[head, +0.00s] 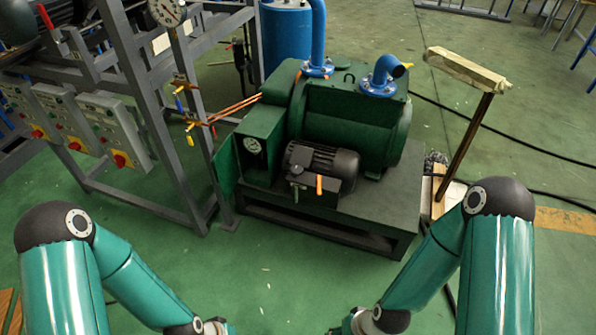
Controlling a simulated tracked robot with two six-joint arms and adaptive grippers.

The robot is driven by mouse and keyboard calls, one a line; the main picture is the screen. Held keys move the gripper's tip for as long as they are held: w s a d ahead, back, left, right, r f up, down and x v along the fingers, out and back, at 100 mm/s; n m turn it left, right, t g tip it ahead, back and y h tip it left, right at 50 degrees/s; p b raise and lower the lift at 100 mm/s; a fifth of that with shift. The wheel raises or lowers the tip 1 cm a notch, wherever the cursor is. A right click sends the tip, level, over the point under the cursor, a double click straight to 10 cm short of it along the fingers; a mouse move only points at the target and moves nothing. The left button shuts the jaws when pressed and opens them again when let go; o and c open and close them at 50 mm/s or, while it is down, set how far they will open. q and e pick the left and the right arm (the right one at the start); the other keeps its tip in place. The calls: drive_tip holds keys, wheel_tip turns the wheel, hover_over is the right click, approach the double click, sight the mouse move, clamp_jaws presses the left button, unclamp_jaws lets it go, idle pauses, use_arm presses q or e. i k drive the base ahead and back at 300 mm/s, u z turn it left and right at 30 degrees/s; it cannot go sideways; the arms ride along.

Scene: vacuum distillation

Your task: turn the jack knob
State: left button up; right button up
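I cannot make out a jack or its knob in the head view. My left arm comes in from the left and my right arm from the right. Both arms bend down toward the bottom edge, where their wrists are cut off. Both grippers are below the picture, so their fingers and anything in them are hidden.
A green pump (345,125) with a black motor (322,160) stands on a dark metal base (370,213) ahead. A grey frame with red-knobbed control boxes (110,125) is at left. A wooden-topped post (465,68) stands at right. The green floor before the base is clear.

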sight(296, 170)
drive_tip(key=u, duration=0.05)
drive_tip(key=i, duration=1)
drive_tip(key=z, duration=0.05)
